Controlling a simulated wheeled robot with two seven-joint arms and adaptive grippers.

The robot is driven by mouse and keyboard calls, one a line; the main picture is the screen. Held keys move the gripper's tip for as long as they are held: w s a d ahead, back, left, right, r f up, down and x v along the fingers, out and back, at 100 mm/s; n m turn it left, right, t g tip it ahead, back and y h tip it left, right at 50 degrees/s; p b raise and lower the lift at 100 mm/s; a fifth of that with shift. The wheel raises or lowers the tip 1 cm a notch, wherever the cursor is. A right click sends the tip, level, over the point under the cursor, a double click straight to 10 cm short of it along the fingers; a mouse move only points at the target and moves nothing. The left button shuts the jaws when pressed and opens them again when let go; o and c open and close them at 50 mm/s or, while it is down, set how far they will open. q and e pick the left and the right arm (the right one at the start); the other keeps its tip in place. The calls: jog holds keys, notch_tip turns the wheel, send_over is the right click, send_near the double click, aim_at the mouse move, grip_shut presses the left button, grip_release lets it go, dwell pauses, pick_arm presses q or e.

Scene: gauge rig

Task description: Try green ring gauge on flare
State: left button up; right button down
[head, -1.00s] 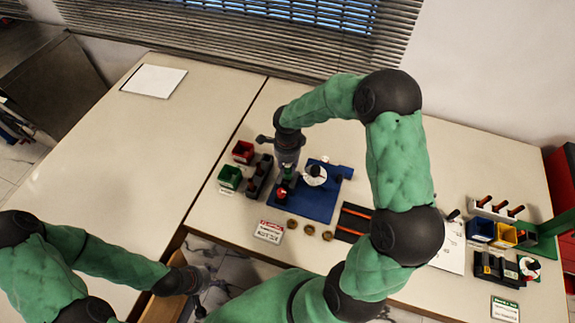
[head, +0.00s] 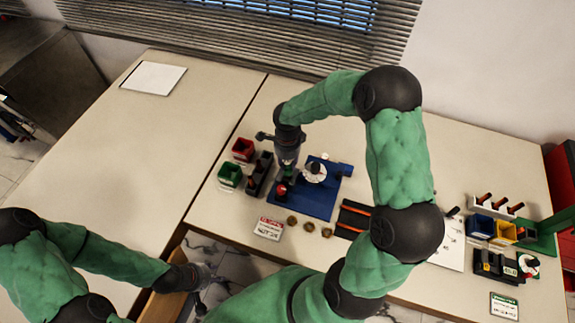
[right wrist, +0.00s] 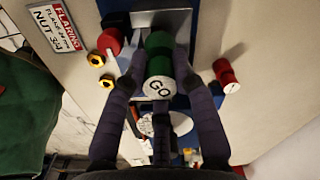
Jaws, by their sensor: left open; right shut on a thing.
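The green ring gauge (right wrist: 158,62), with a white end face marked GO, is between the fingertips of my right gripper (right wrist: 157,60), which is shut on it. In the head view my right gripper (head: 288,168) is over the left side of the blue base plate (head: 318,206). A grey metal block (right wrist: 150,20) shows just beyond the gauge in the wrist view. The flare itself is hidden, so I cannot tell whether the gauge touches it. My left gripper (head: 197,278) is open and empty, low at the left, off the table's front edge.
A red knob (right wrist: 110,41) and a red cylinder (right wrist: 227,75) flank the gauge. Brass nuts (head: 309,227) and a sign (head: 269,229) lie in front. Red (head: 243,149) and green (head: 229,174) bins stand left. The left table (head: 130,150) is mostly clear.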

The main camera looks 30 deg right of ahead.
jog(key=shift+r, duration=0.15)
dwell(0.4)
jog(key=shift+r+p, duration=1.55)
jog(key=shift+r, duration=1.35)
jog(key=shift+r, duration=0.15)
notch_tip(320, 180, up, 7)
jog(key=p, duration=0.3)
jog(key=n+b, duration=0.5)
jog(key=n, duration=0.4)
send_near(287, 162)
jog(key=a+f, duration=0.4)
jog(key=a+f+n+b, duration=0.4)
jog(key=f+n, duration=0.3)
jog(key=n, duration=0.6)
jog(key=shift+w+a, duration=0.15)
jog(key=shift+a, duration=0.65)
